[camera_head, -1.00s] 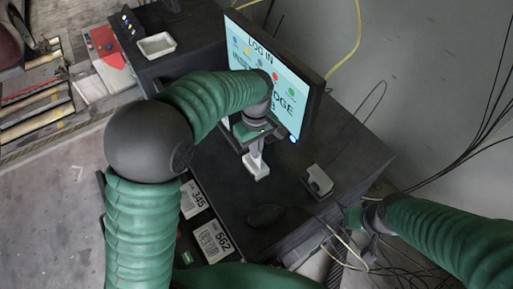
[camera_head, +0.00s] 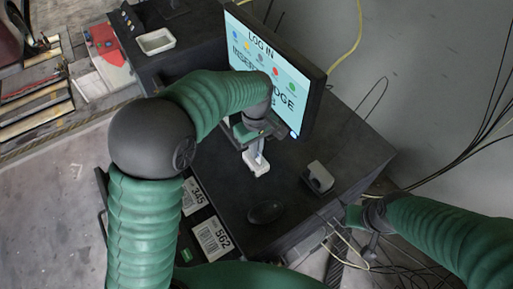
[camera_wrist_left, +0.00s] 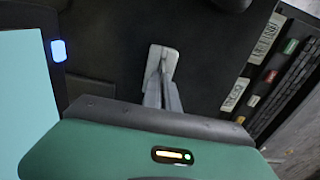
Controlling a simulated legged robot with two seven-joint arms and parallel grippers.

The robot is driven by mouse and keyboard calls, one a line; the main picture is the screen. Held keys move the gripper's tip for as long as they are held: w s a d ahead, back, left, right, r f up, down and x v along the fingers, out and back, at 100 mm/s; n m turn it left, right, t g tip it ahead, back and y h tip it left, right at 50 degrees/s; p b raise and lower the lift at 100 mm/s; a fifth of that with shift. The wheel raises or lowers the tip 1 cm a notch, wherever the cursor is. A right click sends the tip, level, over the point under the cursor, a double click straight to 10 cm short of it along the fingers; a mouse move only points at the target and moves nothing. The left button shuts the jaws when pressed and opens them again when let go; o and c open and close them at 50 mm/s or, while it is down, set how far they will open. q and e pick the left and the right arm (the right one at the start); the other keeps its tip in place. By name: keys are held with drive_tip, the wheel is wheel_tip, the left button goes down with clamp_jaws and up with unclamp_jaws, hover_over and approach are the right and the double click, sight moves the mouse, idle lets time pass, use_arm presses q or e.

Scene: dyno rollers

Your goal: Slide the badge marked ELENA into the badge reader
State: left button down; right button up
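My left gripper (camera_head: 256,160) points down over the black desk, just in front of the monitor. Its grey fingers come close together at a small pale piece. In the left wrist view the fingertips (camera_wrist_left: 164,85) meet this pale piece (camera_wrist_left: 161,56). I cannot tell whether it is held, or whether it is the badge or the reader; no name ELENA is readable. A small grey and white box (camera_head: 319,177) stands on the desk to the right, its function unclear. My right gripper (camera_head: 354,217) is small and dark beside the desk's right side; its fingers are unclear.
The monitor (camera_head: 245,45) shows a LOG IN screen asking for a badge. A black mouse (camera_head: 265,211) lies near the desk's front. Labels with 345 (camera_head: 193,196) and 562 (camera_head: 212,238) lie at the left. Loose cables (camera_head: 375,255) hang at the right.

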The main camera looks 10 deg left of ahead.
use_arm(q)
drive_tip(key=c, duration=2.1)
unclamp_jaws()
drive_tip(key=shift+f, duration=0.35)
drive_tip(key=o, duration=0.5)
drive_tip(key=shift+r, duration=0.1)
drive_tip(key=shift+w+r+b, duration=0.1)
drive_tip(key=shift+r+b, duration=0.2)
wheel_tip(320, 180, up, 16)
drive_tip(key=b, duration=0.2)
drive_tip(key=shift+b, duration=0.3)
